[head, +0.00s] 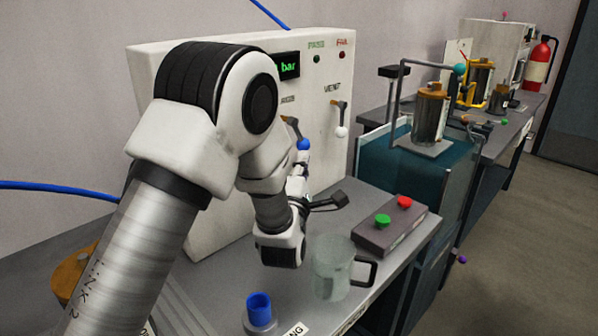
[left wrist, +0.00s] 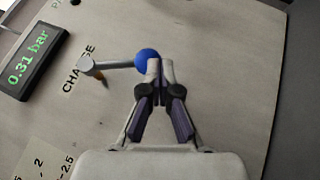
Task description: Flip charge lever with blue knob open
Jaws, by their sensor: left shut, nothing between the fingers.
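The charge lever (left wrist: 115,65) sticks out from the panel beside the CHARGE lettering and ends in a blue knob (left wrist: 147,58). In the head view the blue knob (head: 303,144) hangs below and right of the lever's pivot, partly behind my left arm. My left gripper (left wrist: 160,68) is shut and empty, its fingertips right beside the blue knob at its right in the wrist view. I cannot tell whether they touch it. In the head view my left gripper (head: 299,165) is just below the knob. My right gripper is not in view.
The vent lever with a white knob (head: 341,132) is to the right on the white panel (head: 375,55). A clear mug (head: 333,268), a box with green and red buttons (head: 392,228) and a blue-topped fitting (head: 259,312) stand on the bench. The pressure display (left wrist: 32,62) reads 0.31 bar.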

